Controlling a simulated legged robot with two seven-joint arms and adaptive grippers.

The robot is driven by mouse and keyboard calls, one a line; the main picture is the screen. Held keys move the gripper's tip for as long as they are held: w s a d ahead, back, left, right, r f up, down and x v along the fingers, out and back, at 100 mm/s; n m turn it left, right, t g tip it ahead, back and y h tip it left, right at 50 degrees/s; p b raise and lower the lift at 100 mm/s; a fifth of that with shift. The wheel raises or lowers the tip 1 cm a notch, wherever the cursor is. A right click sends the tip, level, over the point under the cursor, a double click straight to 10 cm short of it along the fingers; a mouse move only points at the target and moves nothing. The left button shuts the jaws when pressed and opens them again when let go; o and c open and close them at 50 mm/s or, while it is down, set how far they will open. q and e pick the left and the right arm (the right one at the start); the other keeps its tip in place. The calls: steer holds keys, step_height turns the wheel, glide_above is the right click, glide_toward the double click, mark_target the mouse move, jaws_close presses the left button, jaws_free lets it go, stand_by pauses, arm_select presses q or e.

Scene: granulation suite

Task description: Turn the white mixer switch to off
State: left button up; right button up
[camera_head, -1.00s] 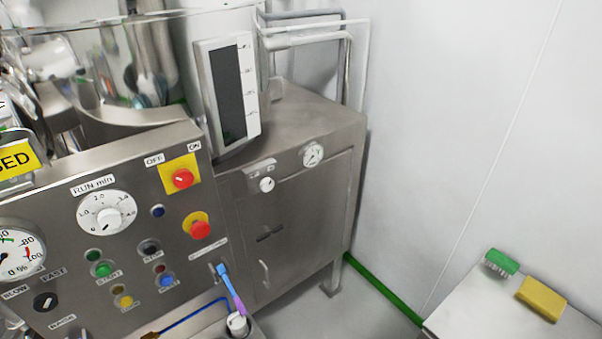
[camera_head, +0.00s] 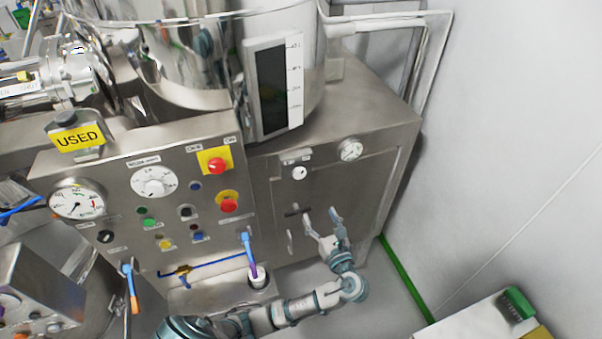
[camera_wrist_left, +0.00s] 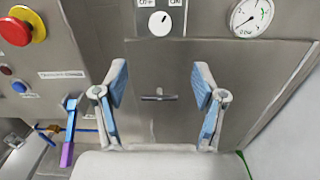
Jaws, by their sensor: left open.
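The white mixer switch (camera_head: 299,172) is a small round knob on a pale plate on the right steel cabinet, left of a gauge. In the left wrist view the white switch (camera_wrist_left: 160,22) shows at the top centre, with a dark mark on its face and OFF and ON labels above it. My left gripper (camera_head: 321,214) is open and empty, below and slightly right of the switch in the head view. In the left wrist view its two blue-padded fingers (camera_wrist_left: 160,84) stand apart, below the switch and around the view of a dark handle. My right gripper is not in view.
A control panel (camera_head: 120,206) with a red knob (camera_head: 216,166), a red button and several coloured buttons is at the left. A round gauge (camera_head: 351,149) sits right of the switch. A blue-and-purple lever (camera_head: 249,250) stands below the panel. A table (camera_head: 478,322) is at lower right.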

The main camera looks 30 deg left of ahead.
mark_target(300, 175)
arm_select(q)
steer(key=p+x, duration=0.1)
steer(key=x, duration=1.5)
steer(key=shift+w+a+f, duration=0.15)
steer(key=shift+w+a, duration=0.1)
steer(key=shift+w, duration=0.05)
steer(key=shift+d, duration=0.1)
steer(key=c, duration=1.1)
